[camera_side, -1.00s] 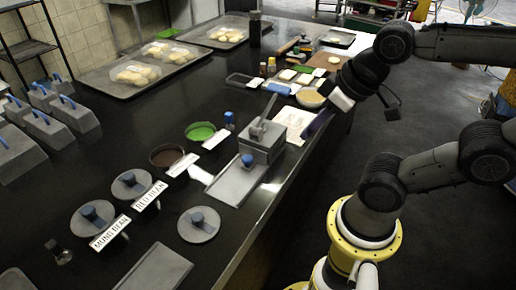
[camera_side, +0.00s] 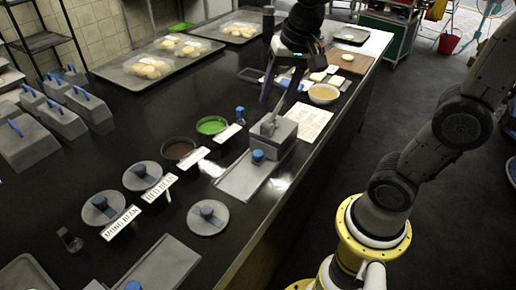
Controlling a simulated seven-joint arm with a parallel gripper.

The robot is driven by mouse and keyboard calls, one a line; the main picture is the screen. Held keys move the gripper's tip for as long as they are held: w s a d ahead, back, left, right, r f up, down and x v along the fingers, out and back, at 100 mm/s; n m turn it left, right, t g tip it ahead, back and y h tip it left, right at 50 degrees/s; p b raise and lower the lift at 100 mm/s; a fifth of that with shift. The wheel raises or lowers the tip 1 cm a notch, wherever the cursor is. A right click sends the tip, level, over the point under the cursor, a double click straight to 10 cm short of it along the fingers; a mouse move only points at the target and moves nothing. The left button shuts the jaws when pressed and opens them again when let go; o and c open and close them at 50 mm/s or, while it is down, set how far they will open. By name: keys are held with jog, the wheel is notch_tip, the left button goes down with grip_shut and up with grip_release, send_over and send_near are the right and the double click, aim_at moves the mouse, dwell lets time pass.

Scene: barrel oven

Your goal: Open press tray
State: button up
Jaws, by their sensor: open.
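The press (camera_side: 272,138) is a grey metal block with a lever handle (camera_side: 268,122), standing near the right edge of the black counter. A flat grey tray (camera_side: 246,178) with a blue knob (camera_side: 257,156) extends from the press toward the lower left. My gripper (camera_side: 277,106) is open, pointing down above the press, its fingers just over the lever handle. I cannot tell whether a finger touches the handle. Nothing shows between the fingers.
A green bowl (camera_side: 212,125) and a dark brown bowl (camera_side: 178,150) stand left of the press. Round lids with blue knobs (camera_side: 207,216) lie nearer. A bowl of yellowish filling (camera_side: 323,94) and a paper sheet (camera_side: 304,121) are to the right. Dough trays (camera_side: 160,66) stand behind.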

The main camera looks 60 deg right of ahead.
jog(key=m+g, duration=0.2)
send_over(257, 153)
jog(key=s+a, duration=0.1)
notch_tip(257, 153, down, 5)
notch_tip(257, 153, down, 4)
jog(key=w+d+g, duration=0.1)
notch_tip(257, 153, down, 14)
jog(key=shift+d+r, duration=0.1)
jog(key=shift+r, duration=0.05)
jog(key=shift+c, duration=0.2)
grip_shut()
jog(key=shift+r, duration=0.1)
dwell(0.8)
